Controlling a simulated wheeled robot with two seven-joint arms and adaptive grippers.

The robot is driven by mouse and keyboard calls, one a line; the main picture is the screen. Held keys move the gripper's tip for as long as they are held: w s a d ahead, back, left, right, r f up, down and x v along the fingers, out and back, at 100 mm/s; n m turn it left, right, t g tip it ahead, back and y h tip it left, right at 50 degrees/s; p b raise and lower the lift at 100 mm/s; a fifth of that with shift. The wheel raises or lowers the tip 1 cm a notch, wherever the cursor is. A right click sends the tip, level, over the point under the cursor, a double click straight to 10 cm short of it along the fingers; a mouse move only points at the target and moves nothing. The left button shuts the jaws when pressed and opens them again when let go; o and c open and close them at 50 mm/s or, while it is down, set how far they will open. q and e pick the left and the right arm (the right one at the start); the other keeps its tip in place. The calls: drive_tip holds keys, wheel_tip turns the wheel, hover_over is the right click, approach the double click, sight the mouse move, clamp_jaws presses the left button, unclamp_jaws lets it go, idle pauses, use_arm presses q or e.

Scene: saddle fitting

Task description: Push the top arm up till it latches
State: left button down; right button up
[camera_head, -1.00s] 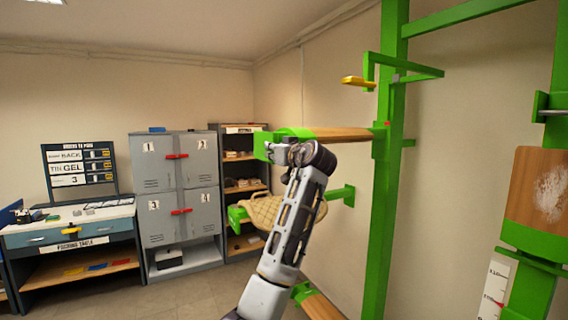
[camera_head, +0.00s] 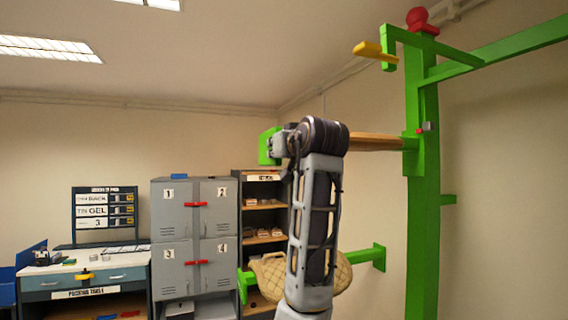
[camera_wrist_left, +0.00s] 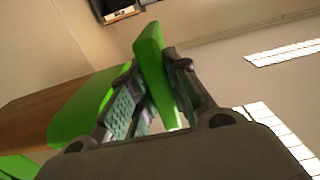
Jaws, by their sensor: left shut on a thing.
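The top arm (camera_head: 375,142) is a wooden bar running left from a green collar on the tall green post (camera_head: 424,220). It looks about level. A green plate (camera_head: 265,147) forms its free end. My left gripper (camera_head: 279,146) is at that end. In the left wrist view its fingers (camera_wrist_left: 152,100) are closed around the upright green plate (camera_wrist_left: 157,75), with the wooden bar (camera_wrist_left: 50,107) to the left. A small red and grey piece (camera_head: 425,128) sits on the post just above the collar; whether it is engaged cannot be told. My right gripper is out of view.
A lower green arm (camera_head: 368,258) carries a woven tan pad (camera_head: 340,272), partly hidden by my left arm. A green bracket with a yellow handle (camera_head: 368,49) juts out above. Grey lockers (camera_head: 180,225), a shelf (camera_head: 262,176) and a desk (camera_head: 115,272) stand behind. Wall space above them is clear.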

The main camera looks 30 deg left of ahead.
use_arm(q)
drive_tip(key=shift+r, duration=0.9)
drive_tip(key=shift+s+r, duration=0.1)
drive_tip(key=shift+r, duration=0.2)
drive_tip(key=c, duration=1.4)
unclamp_jaws()
drive_tip(key=shift+f, duration=0.1)
drive_tip(key=shift+o, duration=0.2)
drive_tip(key=shift+f, duration=0.1)
drive_tip(key=shift+d, duration=0.1)
drive_tip(key=v, duration=1.1)
drive_tip(key=shift+s+d, duration=0.2)
drive_tip(key=shift+d, duration=0.1)
